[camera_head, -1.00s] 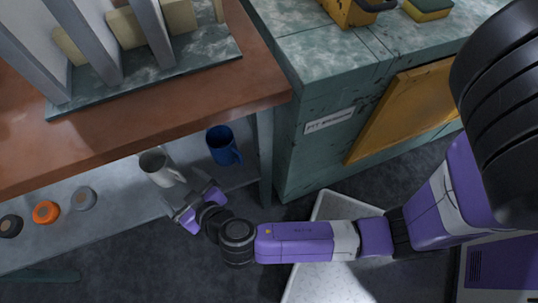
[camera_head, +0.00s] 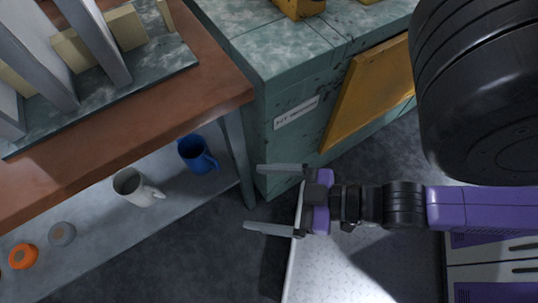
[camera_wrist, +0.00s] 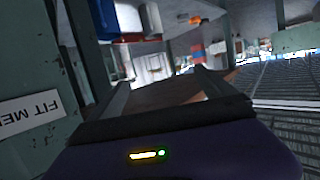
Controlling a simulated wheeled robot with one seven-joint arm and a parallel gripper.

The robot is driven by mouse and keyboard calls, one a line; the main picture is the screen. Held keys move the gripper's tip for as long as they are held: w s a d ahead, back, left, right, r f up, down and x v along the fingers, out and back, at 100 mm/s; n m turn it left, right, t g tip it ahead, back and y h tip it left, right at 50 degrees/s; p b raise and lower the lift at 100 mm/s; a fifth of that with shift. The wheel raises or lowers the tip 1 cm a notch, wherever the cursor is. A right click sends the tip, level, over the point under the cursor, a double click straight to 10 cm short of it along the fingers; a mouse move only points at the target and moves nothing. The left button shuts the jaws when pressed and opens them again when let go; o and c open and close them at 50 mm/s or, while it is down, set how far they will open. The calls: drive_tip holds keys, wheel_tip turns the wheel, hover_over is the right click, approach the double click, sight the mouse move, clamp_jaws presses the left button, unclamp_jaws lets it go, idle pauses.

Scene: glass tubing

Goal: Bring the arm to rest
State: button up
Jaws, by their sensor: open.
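My gripper (camera_head: 275,199) is open and empty, its two grey fingers pointing left in the head view. It is above the dark floor, in front of the teal cabinet and right of the table's lower shelf. It touches nothing that I can see. My purple and black arm stretches to the right from it. In the wrist view the two fingers (camera_wrist: 160,95) are spread, with nothing between them.
The wooden table (camera_head: 110,150) with a grey rack (camera_head: 100,105) stands left. On its lower shelf are a white mug (camera_head: 130,186), a blue mug (camera_head: 196,155), and an orange round object (camera_head: 23,257). A teal cabinet (camera_head: 290,95) with a yellow door (camera_head: 365,95) is behind.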

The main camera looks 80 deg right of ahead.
drive_tip(key=shift+s+d+r, duration=0.15)
drive_tip(key=shift+s+r, duration=0.05)
drive_tip(key=shift+r, duration=0.3)
drive_tip(key=shift+s+d+r, duration=0.15)
drive_tip(key=shift+r, duration=0.3)
drive_tip(key=shift+r, duration=0.1)
wheel_tip(320, 180, up, 17)
drive_tip(key=p, duration=1.7)
drive_tip(key=shift+r, duration=0.15)
